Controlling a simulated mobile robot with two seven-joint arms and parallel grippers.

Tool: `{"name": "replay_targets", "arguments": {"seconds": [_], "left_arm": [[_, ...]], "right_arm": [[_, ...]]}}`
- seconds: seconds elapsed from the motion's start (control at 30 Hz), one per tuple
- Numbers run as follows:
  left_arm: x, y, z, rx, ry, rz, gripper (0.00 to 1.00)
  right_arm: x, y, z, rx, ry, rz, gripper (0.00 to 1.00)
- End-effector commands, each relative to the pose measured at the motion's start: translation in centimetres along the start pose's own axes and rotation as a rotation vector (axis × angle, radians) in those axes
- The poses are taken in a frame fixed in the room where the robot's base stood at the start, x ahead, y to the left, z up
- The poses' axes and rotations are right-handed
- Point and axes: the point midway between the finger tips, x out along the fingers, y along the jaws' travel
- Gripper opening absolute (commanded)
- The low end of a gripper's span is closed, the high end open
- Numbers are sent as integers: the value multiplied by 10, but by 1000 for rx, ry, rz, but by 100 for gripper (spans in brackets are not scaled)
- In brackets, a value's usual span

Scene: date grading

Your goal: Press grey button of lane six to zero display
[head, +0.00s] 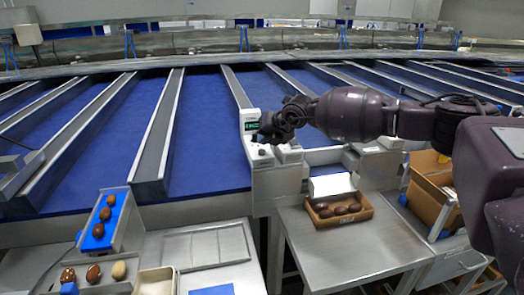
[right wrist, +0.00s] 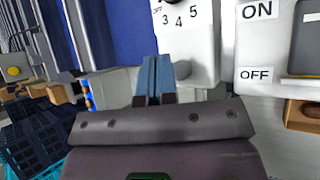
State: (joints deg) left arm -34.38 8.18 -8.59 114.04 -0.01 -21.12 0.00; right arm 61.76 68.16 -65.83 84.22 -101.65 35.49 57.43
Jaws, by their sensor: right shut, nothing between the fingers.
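A white control box (head: 272,176) stands at the lane ends in the middle of the head view, with a small green-lit display (head: 252,125) on top. My right gripper (head: 258,137) is at the box, just below and right of the display. In the right wrist view its fingers (right wrist: 154,73) are shut and empty, pointing at the white box face (right wrist: 203,45) marked 3, 4, 5. A small grey round part (right wrist: 182,69) shows right beside the fingertips; whether they touch it I cannot tell. The lane number and the display digits are not readable. My left gripper is not in view.
A panel marked ON and OFF (right wrist: 257,45) is right of the box in the right wrist view. A cardboard tray of dates (head: 340,211) stands on a steel table (head: 345,247). Blue lanes (head: 210,120) with metal dividers lie behind. An open carton (head: 428,183) is at right.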

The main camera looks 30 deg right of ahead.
Motion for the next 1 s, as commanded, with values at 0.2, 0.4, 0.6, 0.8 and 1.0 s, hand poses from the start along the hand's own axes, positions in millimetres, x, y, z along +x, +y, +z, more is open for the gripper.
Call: {"name": "replay_targets", "arguments": {"seconds": [0.2, 0.4, 0.6, 0.8, 1.0], "left_arm": [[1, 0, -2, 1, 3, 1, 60], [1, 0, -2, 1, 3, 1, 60], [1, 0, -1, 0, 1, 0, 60], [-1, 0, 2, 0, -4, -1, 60], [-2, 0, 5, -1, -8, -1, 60]], "right_arm": [[0, 0, 0, 0, 0, 0, 0], [0, 0, 0, 0, 0, 0, 0], [0, 0, 0, 0, 0, 0, 0], [0, 0, 0, 0, 0, 0, 0], [2, -1, -1, 0, 0, 0, 0]]}}
